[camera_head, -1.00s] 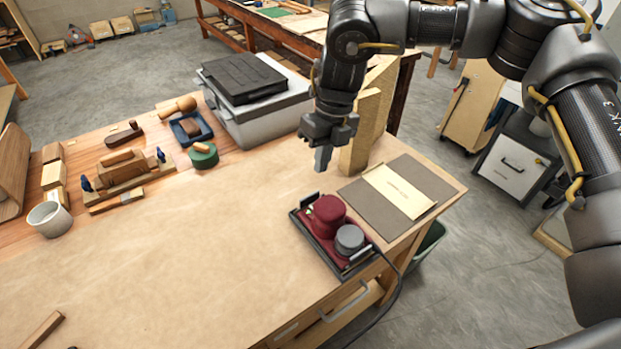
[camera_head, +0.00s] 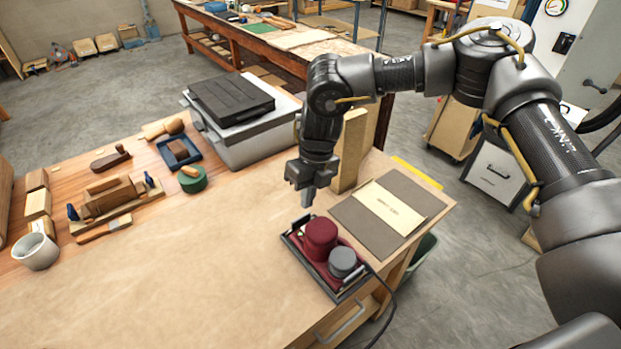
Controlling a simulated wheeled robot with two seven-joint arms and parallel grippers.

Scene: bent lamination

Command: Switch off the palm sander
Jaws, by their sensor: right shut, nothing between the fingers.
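The palm sander (camera_head: 321,240) is a dark red body with a round grey part (camera_head: 342,262) at its near right side. It sits in a black tray (camera_head: 331,288) near the front right edge of the workbench, and a black cord runs off the edge from it. My right gripper (camera_head: 307,198) points down just above the back left end of the tray and the sander. Its fingers are shut and empty. I cannot tell whether the fingertips touch anything. The sander's switch cannot be made out clearly. My left gripper is not in view.
A grey folder with a cream envelope (camera_head: 391,206) lies right of the sander. A wooden block (camera_head: 350,152) stands upright behind my gripper. A grey case (camera_head: 251,133), green tape roll (camera_head: 193,180), wooden plane (camera_head: 110,197) and cup (camera_head: 36,251) stand farther left. The bench's middle is clear.

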